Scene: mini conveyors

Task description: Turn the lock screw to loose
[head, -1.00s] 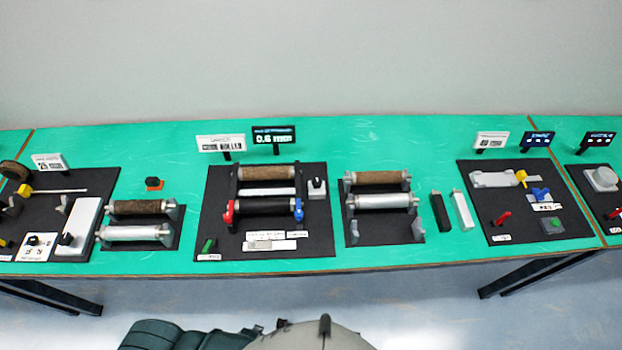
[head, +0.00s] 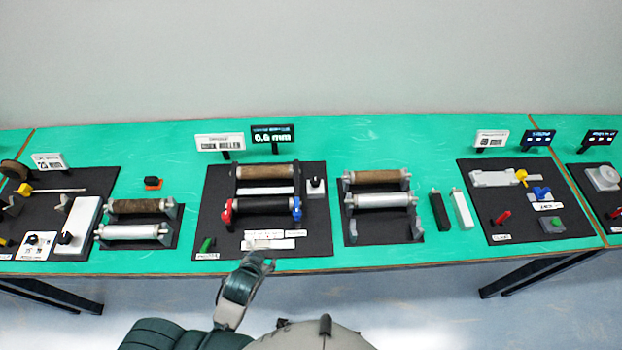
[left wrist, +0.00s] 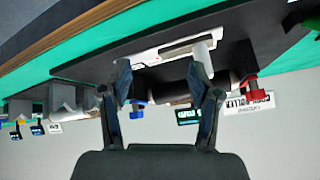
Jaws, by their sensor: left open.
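The middle black board (head: 318,225) carries a brown roller over a black roller. A red knob (head: 227,211) is at the left end of the black roller and a blue knob (head: 296,208) at its right end. I cannot tell which part is the lock screw. In the left wrist view the red knob (left wrist: 253,88) is right of the fingers and the blue knob (left wrist: 140,102) is partly hidden near the left finger. My left gripper (head: 262,258) is open and empty at the board's front edge; its spread fingers show in the left wrist view (left wrist: 163,84).
A green part (head: 207,245) sits at the board's front left, beside white label plates (head: 268,243). A grey block with a black knob (head: 316,187) is at the right. Other boards stand on both sides. Signs (head: 220,142) stand behind. Green table (head: 380,135) is clear at the back.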

